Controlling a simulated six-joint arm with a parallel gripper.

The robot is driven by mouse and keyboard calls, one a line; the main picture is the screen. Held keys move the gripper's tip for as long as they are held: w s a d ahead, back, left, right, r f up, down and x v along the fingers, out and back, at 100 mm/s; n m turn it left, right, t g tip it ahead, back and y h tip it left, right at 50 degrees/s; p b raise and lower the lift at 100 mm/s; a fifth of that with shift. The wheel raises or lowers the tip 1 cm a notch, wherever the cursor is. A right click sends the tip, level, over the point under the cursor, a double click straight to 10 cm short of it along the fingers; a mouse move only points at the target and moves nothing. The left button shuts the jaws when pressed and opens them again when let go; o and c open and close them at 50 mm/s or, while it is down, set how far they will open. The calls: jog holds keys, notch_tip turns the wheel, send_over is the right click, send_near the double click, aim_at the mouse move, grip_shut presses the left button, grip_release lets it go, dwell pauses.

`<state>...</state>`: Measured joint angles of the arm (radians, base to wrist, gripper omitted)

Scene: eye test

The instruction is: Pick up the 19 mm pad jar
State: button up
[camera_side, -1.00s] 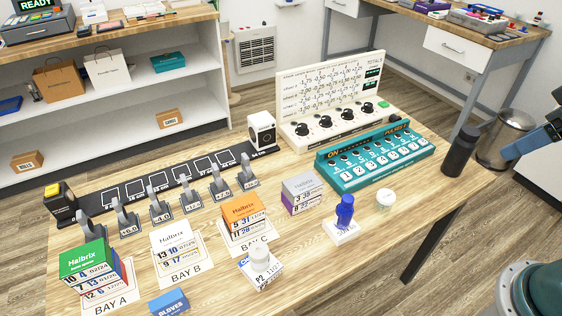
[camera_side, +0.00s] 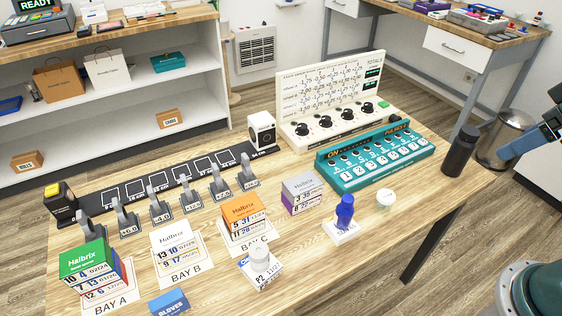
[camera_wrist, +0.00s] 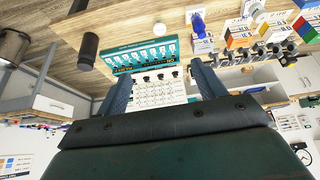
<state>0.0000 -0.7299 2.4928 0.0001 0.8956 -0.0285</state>
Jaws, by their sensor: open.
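Two small white-lidded jars show, and I cannot read a 19 mm mark on either. One white jar (camera_side: 385,198) stands alone on the wooden table, right of a blue bottle (camera_side: 345,211). The other jar (camera_side: 259,252) sits on a small white-and-blue box marked P2 (camera_side: 264,274) near the front edge. In the wrist view, which looks upside down, the lone jar (camera_wrist: 159,29) shows beyond the fingers. My gripper (camera_wrist: 162,75) is open, with nothing seen between its fingers, and is apart from both jars.
A teal switch panel (camera_side: 375,160) stands behind the lone jar, with a white dial console (camera_side: 335,105) beyond. A black bottle (camera_side: 460,150) stands at the right. Box stacks, including an orange-topped one (camera_side: 243,210), stand left. Bare wood lies right of the lone jar.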

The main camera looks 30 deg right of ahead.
jog(key=w+f+n+g, duration=0.2)
jog(key=w+n, duration=0.3)
jog(key=w, duration=0.1)
jog(key=n+g, duration=0.4)
jog(key=n, duration=0.9)
send_over(387, 195)
notch_tip(387, 195, down, 17)
jog(key=shift+w+f, duration=0.1)
jog(key=shift+f, duration=0.65)
jog(key=shift+f, duration=0.1)
jog(key=shift+f, duration=4.2)
jog(key=shift+f, duration=0.1)
jog(key=shift+f, duration=2.5)
